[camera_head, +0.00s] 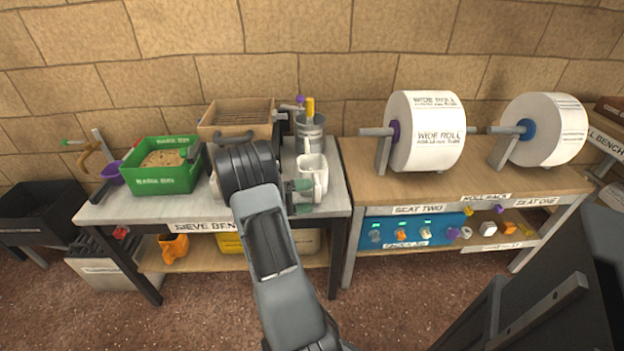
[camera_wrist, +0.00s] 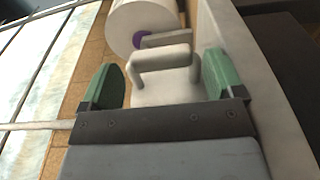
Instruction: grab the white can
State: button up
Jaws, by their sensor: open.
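The white can (camera_head: 313,170) stands upright on the right end of the sieve bench, with its handle showing. In the wrist view my gripper (camera_wrist: 163,78) has one green finger on either side of the can. I cannot tell whether either finger touches it. The can's lower part is partly hidden by the fingers and the gripper body.
A grey metal pot (camera_head: 309,132) with a yellow item stands just behind the can. A green bin (camera_head: 160,182) and a wooden tray (camera_head: 236,115) are on the bench. A roll rack with a wide paper roll (camera_head: 428,130) stands to the right.

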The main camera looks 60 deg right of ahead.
jog(key=shift+b+x, duration=0.3)
jog(key=shift+x, duration=2.2)
jog(key=c, duration=0.8)
jog(key=shift+r, duration=0.2)
